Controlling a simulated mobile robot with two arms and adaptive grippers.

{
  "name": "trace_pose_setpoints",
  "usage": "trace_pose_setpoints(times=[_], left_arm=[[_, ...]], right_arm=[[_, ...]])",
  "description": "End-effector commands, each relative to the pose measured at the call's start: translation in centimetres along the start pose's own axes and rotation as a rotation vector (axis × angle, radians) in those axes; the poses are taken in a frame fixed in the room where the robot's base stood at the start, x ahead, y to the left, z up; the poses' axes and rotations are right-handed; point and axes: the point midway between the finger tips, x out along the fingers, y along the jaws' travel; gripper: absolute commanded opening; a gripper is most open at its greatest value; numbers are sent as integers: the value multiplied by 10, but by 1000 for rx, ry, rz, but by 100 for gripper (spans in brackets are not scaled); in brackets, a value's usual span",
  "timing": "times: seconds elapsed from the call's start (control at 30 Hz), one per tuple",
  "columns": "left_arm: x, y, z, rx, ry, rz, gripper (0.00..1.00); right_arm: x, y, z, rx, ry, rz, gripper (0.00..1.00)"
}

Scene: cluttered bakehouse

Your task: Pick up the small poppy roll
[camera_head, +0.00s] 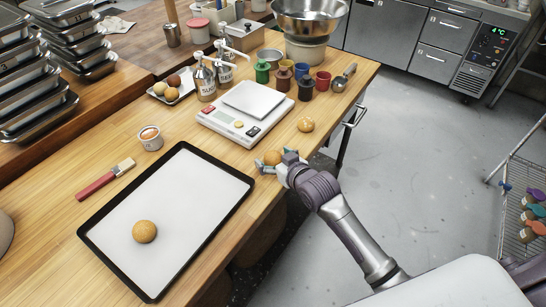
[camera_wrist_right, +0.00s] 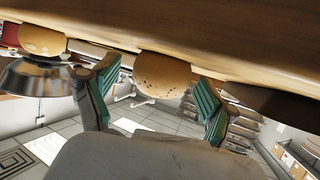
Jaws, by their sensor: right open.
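A small round golden roll (camera_head: 272,157) sits at the table's near right edge. In the right wrist view this roll (camera_wrist_right: 162,74) shows a few dark specks and lies between the two green-padded fingers. My right gripper (camera_head: 275,163) is open around it, with gaps visible on both sides in the wrist view. A second roll (camera_head: 306,125) sits on the table beyond, right of the scale; a roll (camera_wrist_right: 42,38) also shows at the left of the wrist view. My left gripper is not in view.
A black-rimmed tray (camera_head: 178,270) holds one roll (camera_head: 144,231). A brush (camera_head: 105,180) and tub (camera_head: 151,138) lie left. Open floor is at right.

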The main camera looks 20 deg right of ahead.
Motion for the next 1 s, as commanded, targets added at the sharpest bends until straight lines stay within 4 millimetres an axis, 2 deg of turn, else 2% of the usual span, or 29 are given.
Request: trace_pose_setpoints(times=[0.27,0.37,0.57,0.6,1.0], left_arm=[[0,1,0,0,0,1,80],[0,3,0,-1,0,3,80],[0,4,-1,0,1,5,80],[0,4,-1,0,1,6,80],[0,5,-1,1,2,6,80]], right_arm=[[6,0,1,0,-1,-1,85],[6,0,1,0,-1,-1,72],[5,0,1,0,-1,-1,38],[5,0,1,0,-1,0,35],[4,0,-2,0,1,0,35]])
